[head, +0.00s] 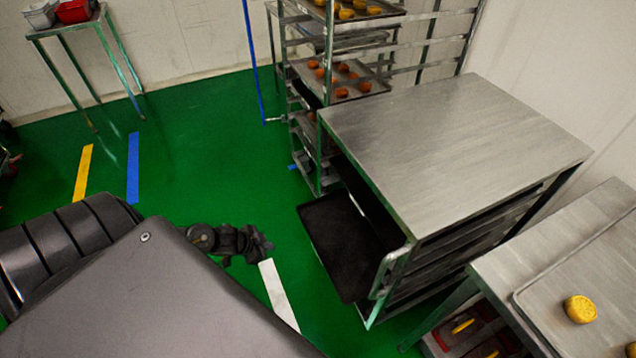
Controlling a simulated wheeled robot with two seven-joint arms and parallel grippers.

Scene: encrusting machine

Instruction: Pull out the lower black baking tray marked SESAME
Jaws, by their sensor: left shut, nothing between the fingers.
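A black baking tray (338,245) sticks out of the left side of the low metal rack (455,140), over the green floor. Its right part is hidden under the rack's steel top. No SESAME marking is legible on it, and I cannot tell its level among the other trays. My left gripper (266,246) is shut and empty. In the picture it is left of the tray, with a strip of green floor between them. My right gripper is not in view.
A tall rack (327,100) with trays of round pastries stands behind the low rack. A steel table (560,262) with a yellow pastry (580,309) is at the right. A small table (62,31) holds containers at the back left.

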